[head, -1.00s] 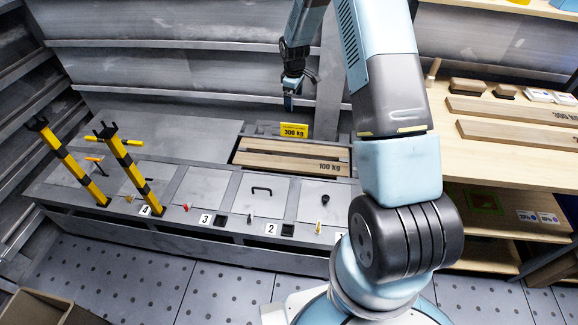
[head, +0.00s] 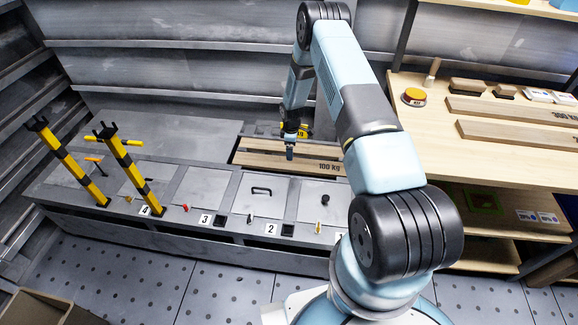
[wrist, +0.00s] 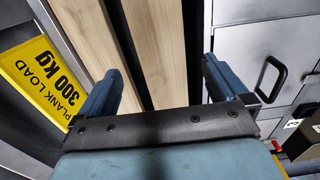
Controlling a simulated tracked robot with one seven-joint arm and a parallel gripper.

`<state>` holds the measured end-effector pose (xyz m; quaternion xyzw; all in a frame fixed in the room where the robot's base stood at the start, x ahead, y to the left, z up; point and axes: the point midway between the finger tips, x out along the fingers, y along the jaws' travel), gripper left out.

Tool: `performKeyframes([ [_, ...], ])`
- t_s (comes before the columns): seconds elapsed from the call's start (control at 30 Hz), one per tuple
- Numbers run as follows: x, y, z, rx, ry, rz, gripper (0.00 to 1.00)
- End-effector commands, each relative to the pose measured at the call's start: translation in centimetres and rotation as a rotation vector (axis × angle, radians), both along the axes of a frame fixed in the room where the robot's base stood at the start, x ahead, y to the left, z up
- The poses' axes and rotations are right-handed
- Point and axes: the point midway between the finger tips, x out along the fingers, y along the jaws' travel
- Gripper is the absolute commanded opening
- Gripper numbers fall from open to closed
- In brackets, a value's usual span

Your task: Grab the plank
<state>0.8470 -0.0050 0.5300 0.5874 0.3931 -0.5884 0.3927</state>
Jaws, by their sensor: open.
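Two light wooden planks lie side by side in a recess of the grey bench in the head view; the front plank (head: 267,163) bears the mark "100 kg". In the wrist view the planks run away from me, one plank (wrist: 157,45) between my fingers and another plank (wrist: 88,35) to its left. My gripper (head: 289,152) is above the planks, pointing down. In the wrist view my gripper (wrist: 165,88) is open and empty, its blue fingers on either side of the middle plank. I cannot tell its height above the wood.
A yellow "PLANK LOAD 300 kg" sign (wrist: 40,80) stands left of the planks in the wrist view. A hatch with a black handle (wrist: 268,78) is at right. Yellow-black posts (head: 128,170) stand on the bench's left. A wooden table (head: 475,155) with more planks is at right.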

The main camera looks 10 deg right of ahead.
Motion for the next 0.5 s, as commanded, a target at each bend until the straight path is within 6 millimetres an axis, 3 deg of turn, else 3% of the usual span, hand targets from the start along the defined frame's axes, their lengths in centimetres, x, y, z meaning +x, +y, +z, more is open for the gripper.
performKeyframes([
  [0.2, 0.0, 0.1, -3.4, 0.000, 0.000, 0.001, 1.00],
  [0.5, 0.1, 0.2, -5.2, 0.000, 0.001, 0.000, 1.00],
])
